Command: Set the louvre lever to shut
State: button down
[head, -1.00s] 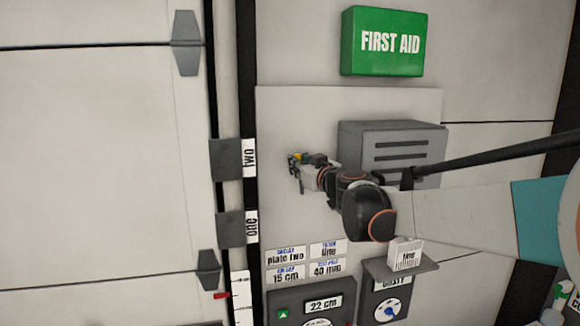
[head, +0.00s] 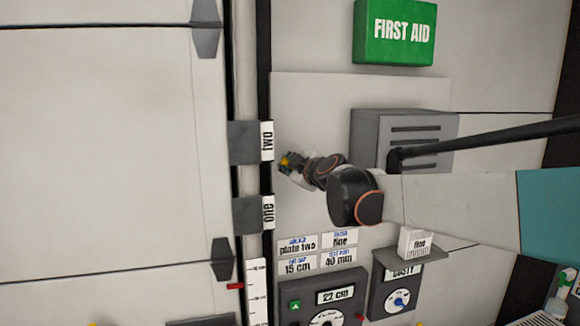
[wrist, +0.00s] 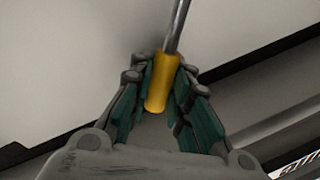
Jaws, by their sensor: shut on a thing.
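In the wrist view my gripper (wrist: 163,100) is shut on the yellow grip (wrist: 161,82) of a lever. The lever's grey metal rod (wrist: 177,25) runs up from the grip and out of the picture. The yellow grip shows small between the fingers in the head view (head: 287,160). The lever's pivot is not visible, and I cannot read its setting.
A green first aid box (head: 396,32) hangs above.

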jog(key=shift+s+a+f+n, duration=0.1)
jog(key=shift+a+f+n, duration=0.1)
jog(key=shift+f+n, duration=0.3)
jog(key=c, duration=1.5)
grip_release()
jog(key=shift+s, duration=0.1)
jog(key=shift+r, duration=0.1)
jog(key=v, duration=1.2)
jog(key=shift+a+r, duration=0.1)
jog(key=shift+a, duration=0.1)
